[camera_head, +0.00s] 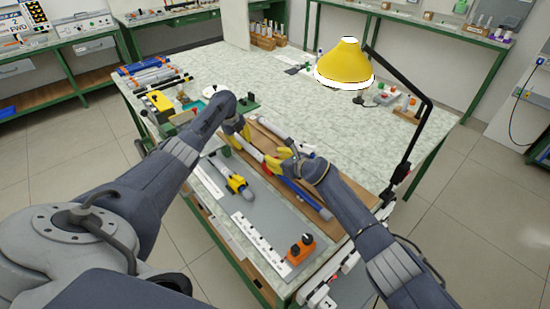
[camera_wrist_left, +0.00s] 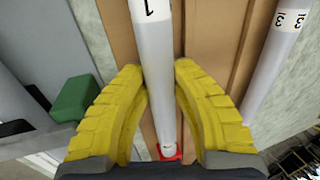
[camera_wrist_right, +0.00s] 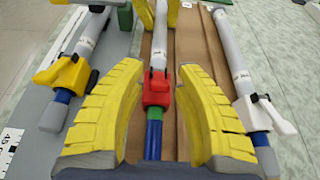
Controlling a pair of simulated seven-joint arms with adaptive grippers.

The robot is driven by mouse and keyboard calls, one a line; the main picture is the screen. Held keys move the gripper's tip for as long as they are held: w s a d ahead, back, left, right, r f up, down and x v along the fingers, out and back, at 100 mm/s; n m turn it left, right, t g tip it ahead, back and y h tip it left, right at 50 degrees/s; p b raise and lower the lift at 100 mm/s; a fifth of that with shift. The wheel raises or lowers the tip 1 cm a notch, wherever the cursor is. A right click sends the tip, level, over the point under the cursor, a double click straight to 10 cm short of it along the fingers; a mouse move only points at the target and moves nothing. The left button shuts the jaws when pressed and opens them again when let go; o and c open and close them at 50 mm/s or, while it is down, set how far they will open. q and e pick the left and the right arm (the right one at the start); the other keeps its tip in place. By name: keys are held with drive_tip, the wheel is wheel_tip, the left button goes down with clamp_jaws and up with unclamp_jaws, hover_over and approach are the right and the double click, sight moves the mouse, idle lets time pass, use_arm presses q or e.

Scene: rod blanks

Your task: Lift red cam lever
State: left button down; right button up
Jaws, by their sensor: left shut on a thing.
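The red cam lever (camera_wrist_right: 157,88) sits on the middle rod (camera_wrist_right: 159,38) in the right wrist view, above a green and blue section. A bit of its red shows low in the left wrist view (camera_wrist_left: 168,153).
Beside the middle rod lie one with a yellow lever (camera_wrist_right: 62,75) and one with a white lever (camera_wrist_right: 262,115). A brown grooved board (camera_wrist_right: 200,80) lies beneath. An orange block with a black knob (camera_head: 300,249) stands near the front. A yellow lamp (camera_head: 343,62) overhangs the table's back right.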

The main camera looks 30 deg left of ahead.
clamp_jaws()
idle(1.2)
drive_tip(key=shift+o, duration=1.6)
unclamp_jaws()
drive_tip(key=shift+v, duration=1.05)
drive_tip(key=v, duration=1)
